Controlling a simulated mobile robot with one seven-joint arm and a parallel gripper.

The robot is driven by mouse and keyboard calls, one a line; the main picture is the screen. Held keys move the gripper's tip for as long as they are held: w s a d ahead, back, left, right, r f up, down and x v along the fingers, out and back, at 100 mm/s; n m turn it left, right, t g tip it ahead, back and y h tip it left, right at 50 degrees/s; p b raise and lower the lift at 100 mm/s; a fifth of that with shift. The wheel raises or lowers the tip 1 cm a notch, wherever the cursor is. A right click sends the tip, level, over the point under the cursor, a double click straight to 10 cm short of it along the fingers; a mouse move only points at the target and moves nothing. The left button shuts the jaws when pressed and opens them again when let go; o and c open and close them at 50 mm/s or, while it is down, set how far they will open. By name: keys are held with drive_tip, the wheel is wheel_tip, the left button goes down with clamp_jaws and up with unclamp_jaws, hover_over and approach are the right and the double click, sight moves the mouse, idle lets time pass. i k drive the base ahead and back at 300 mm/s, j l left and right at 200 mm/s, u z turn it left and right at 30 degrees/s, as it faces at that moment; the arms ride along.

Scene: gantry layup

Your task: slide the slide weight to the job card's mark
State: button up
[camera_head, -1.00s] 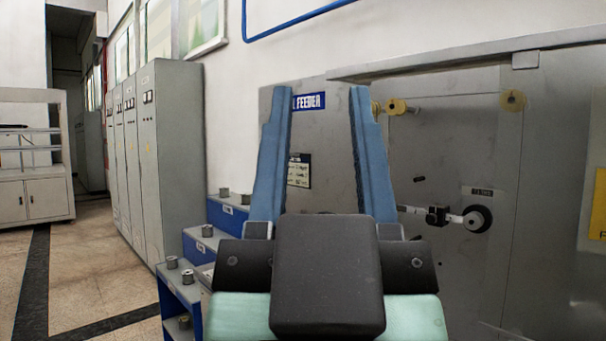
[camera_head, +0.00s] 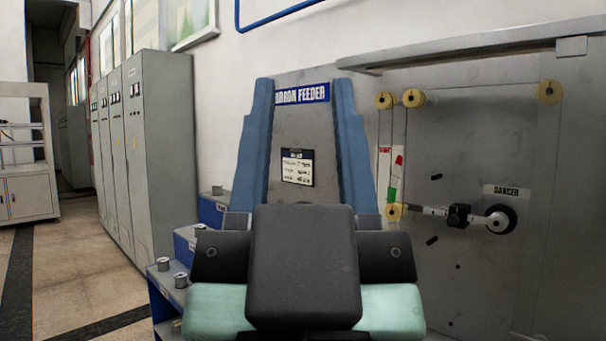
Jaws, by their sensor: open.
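The slide weight (camera_head: 459,215) is a small black block on a light horizontal rod (camera_head: 429,210). The rod runs from a round black hub (camera_head: 499,219) at its right to a yellow roller (camera_head: 393,212) at its left. The weight sits around the middle of the rod, apart from the hub. The job card (camera_head: 297,167) is a white sheet with a dark header on the feeder panel; its writing is too small to read. My gripper (camera_head: 304,108) is open and empty, its two blue fingers framing the card, well left of the weight.
The grey ribbon feeder panel (camera_head: 480,140) carries yellow rollers (camera_head: 412,98), a red, white and green strip (camera_head: 396,175), dark pegs (camera_head: 432,240) and a ledge on top. Blue steps with metal spools (camera_head: 181,280) stand at lower left. Grey cabinets (camera_head: 168,150) line the left wall.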

sight(457, 217)
drive_tip(key=i+l, duration=0.2)
drive_tip(key=i, duration=0.2)
drive_tip(key=i+l, duration=0.2)
drive_tip(key=i, duration=0.2)
drive_tip(key=i+l+u, duration=0.1)
drive_tip(key=i, duration=0.3)
drive_tip(key=l, duration=0.1)
